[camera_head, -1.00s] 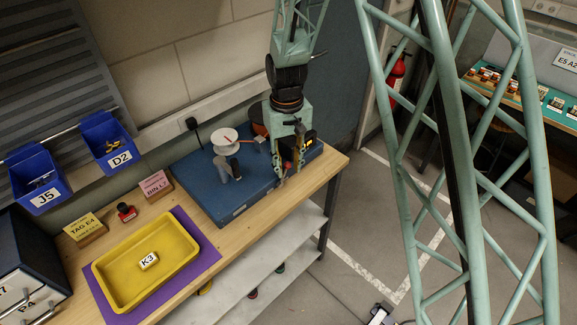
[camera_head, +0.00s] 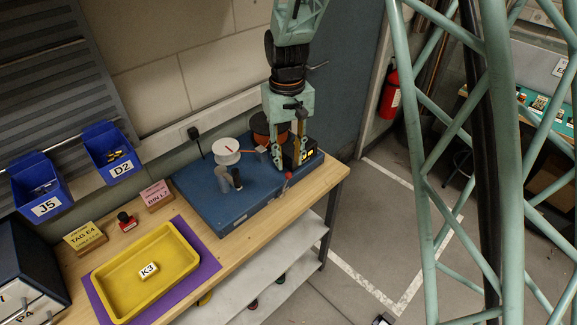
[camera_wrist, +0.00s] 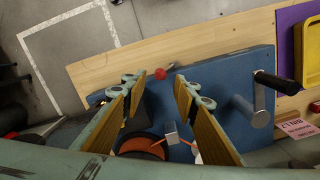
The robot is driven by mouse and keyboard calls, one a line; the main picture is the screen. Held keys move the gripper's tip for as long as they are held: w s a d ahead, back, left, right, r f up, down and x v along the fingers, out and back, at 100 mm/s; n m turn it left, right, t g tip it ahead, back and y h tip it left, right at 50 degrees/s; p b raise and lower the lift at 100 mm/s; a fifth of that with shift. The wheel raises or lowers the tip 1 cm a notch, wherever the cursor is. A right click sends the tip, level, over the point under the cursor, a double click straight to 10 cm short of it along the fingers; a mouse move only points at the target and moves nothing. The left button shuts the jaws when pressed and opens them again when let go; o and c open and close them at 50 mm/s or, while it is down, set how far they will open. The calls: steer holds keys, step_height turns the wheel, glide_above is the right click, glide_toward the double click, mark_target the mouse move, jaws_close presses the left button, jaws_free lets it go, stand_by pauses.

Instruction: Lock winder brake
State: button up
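The winder has a blue base (camera_head: 232,207) on the wooden bench. It carries a white spool (camera_head: 226,146), an orange-brown spool (camera_head: 262,128) and a grey crank post with a dark handle (camera_head: 237,180). A small lever with a red knob (camera_head: 288,176) is at the base's front right edge; I take it for the brake. In the wrist view the red knob (camera_wrist: 160,73) lies just beyond and between my fingertips, apparently untouched. My gripper (camera_head: 289,160) is open and empty above the base's right end; it also shows in the wrist view (camera_wrist: 157,86).
A black box with a yellow display (camera_head: 307,152) stands beside my fingers. A yellow tray (camera_head: 183,243) holding a block marked K3 (camera_head: 148,271) lies on a purple mat to the left. Blue bins (camera_head: 38,190) hang on the wall. Right of the bench is open floor.

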steer(key=shift+r, duration=1.95)
steer(key=s+d+r+m+t+b, duration=0.2)
steer(key=s+d+r+b, duration=0.2)
steer(key=s+d+r, duration=1.3)
steer(key=s+d+r+m+t+b, duration=0.1)
steer(key=s+d+b, duration=0.1)
steer(key=s, duration=0.9)
steer(key=s+d+r+m+t+b, duration=0.1)
steer(key=s+d, duration=0.4)
steer(key=s, duration=0.6)
steer(key=shift+s+d+m+b, duration=0.15)
steer(key=shift+m+b, duration=0.15)
steer(key=shift+b, duration=0.1)
